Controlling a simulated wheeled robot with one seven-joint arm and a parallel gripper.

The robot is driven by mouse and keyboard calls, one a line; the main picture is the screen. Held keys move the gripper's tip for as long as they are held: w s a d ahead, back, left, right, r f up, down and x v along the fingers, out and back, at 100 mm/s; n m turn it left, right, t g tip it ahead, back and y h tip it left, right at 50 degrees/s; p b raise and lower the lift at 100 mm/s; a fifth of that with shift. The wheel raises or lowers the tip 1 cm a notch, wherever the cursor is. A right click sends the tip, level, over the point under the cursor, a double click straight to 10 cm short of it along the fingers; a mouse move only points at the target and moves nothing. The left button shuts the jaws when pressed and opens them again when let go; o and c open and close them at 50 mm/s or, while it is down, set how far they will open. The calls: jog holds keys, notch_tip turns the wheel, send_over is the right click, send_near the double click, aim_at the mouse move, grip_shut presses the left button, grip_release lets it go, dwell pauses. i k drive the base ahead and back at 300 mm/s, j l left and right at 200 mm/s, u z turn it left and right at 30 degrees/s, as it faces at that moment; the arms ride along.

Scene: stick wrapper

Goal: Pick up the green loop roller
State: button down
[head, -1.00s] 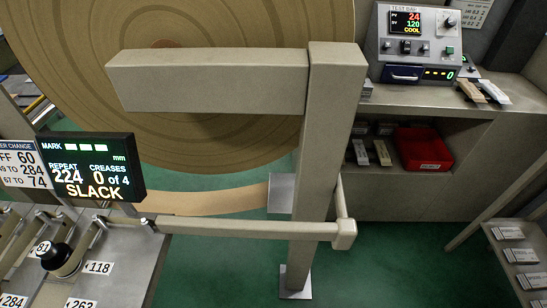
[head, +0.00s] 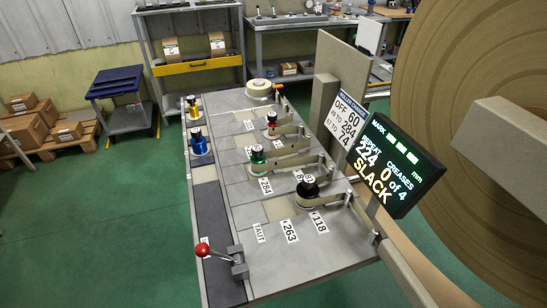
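The green loop roller (head: 258,155) is a short upright roller with a green band and a dark and silver top. It stands on the grey machine table in the middle of the head view, beside the tag reading 284. A red-banded roller (head: 272,124) stands behind it and a black-knobbed roller (head: 307,190) stands in front, to the right. Each seems to sit at a beige arm. My gripper is not in view.
A yellow-banded roller (head: 194,108) and a blue-banded roller (head: 198,141) stand at the table's left edge. A red-knobbed lever (head: 202,250) rises at the near left. The display reading SLACK (head: 396,165) and a large brown roll (head: 470,80) are at right.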

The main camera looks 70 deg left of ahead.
aim_at(258, 156)
jog(key=k+j+u, duration=0.1)
jog(key=j, duration=0.45)
jog(key=k+j+u, duration=0.1)
jog(key=j, duration=0.5)
jog(key=k+j+u, duration=0.1)
jog(key=k+j, duration=0.15)
jog(key=j, duration=0.35)
jog(key=k+j, duration=0.1)
jog(key=j, duration=0.5)
jog(key=k+j+u, duration=0.15)
jog(key=j, duration=0.45)
jog(key=i, duration=0.05)
